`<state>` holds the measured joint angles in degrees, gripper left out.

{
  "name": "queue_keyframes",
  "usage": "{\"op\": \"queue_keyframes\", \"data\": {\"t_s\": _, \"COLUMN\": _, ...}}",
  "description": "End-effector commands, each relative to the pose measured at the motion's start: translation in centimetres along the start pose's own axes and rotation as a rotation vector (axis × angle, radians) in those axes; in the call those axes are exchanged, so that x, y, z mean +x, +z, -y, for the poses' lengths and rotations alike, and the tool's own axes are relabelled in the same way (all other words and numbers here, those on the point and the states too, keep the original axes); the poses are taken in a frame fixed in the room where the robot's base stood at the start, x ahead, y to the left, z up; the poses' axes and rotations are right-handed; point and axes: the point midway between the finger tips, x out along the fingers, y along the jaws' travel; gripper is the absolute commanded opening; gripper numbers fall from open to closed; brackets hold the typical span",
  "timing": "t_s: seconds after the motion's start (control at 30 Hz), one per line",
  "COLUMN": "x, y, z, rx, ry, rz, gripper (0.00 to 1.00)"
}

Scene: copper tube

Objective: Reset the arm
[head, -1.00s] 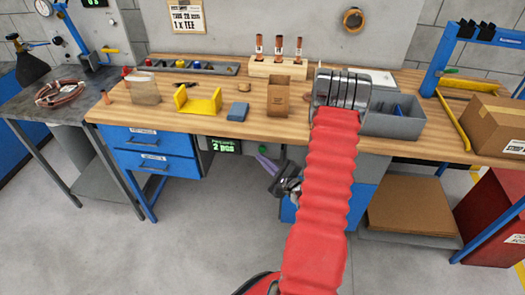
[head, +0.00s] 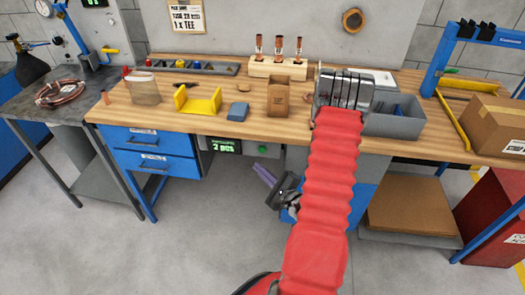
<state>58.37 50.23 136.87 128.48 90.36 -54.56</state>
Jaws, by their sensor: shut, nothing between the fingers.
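My arm in its red ribbed sleeve rises from the bottom of the head view to a grey ringed joint over the workbench (head: 205,115). My gripper (head: 262,171) hangs below the bench's front edge, left of the sleeve, in front of the drawers' right side. Its purple-grey fingers are together and point up and left. Nothing shows between them, and it appears clear of the bench. The sleeve hides part of the bench and of my wrist.
A cardboard box (head: 495,122) stands at right. Floor (head: 190,235) at left front is clear.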

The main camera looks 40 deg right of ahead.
Motion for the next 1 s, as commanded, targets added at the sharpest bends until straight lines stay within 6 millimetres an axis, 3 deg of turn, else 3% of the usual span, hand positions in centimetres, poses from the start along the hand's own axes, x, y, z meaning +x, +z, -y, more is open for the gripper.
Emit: {"op": "queue_keyframes", "data": {"t_s": 1.0, "x": -0.01, "y": -0.12, "z": -0.44, "rx": 0.059, "ry": 0.018, "rz": -0.005, "gripper": 0.0}}
